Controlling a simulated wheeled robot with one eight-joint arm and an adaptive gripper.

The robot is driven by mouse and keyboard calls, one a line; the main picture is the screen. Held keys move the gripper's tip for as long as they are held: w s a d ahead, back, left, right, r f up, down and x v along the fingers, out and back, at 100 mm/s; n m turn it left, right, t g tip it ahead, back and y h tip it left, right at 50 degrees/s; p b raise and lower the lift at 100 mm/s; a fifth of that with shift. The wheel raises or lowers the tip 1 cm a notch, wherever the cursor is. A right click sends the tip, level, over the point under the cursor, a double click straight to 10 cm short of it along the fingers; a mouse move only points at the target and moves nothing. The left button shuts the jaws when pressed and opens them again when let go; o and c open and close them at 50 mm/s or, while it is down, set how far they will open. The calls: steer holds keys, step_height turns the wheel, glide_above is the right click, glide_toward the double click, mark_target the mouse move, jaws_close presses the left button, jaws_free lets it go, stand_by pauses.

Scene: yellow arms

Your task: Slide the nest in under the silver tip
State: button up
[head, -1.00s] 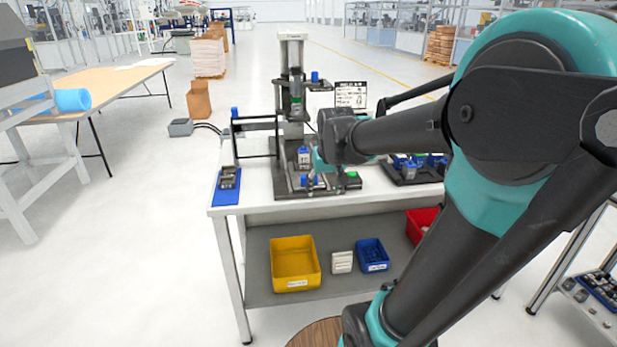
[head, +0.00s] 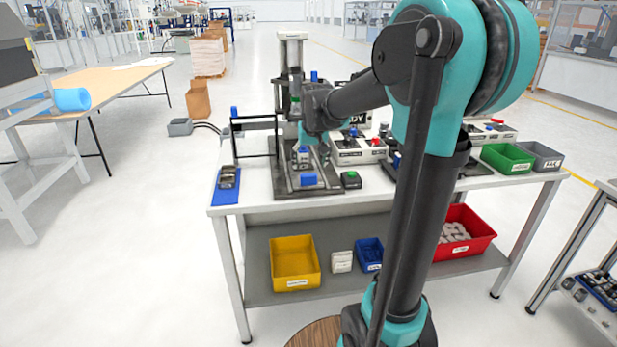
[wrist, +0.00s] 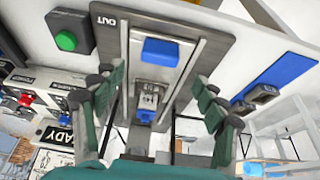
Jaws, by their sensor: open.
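The nest (wrist: 149,97) is a small grey block carrying a part, between two metal rails on a dark slide plate (wrist: 205,47). A blue block (wrist: 160,52) sits on the same track nearer the end marked OUT; it also shows in the head view (head: 308,180). My gripper (wrist: 160,97) is open, its fingers apart on either side of the track, with nothing between them gripped. In the head view my gripper (head: 312,155) hangs low over the slide, in front of the press column. The silver tip is not clearly seen; my wrist covers the area below the press head (head: 295,92).
A green-button box (head: 351,180) stands right of the slide plate. A blue tray (head: 227,185) with grey parts lies at left. A black frame (head: 255,135) stands beside the press. Control boxes (head: 358,150) are at right.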

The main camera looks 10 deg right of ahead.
mark_target(309, 175)
steer(key=x, duration=0.8)
steer(key=shift+c, duration=0.4)
jaws_close()
steer(key=w, duration=1.8)
steer(key=shift+o, duration=0.4)
jaws_free()
steer(key=shift+s+r, duration=0.1)
steer(key=v, duration=1.1)
steer(key=shift+s+r, duration=0.2)
steer(key=shift+r, duration=0.15)
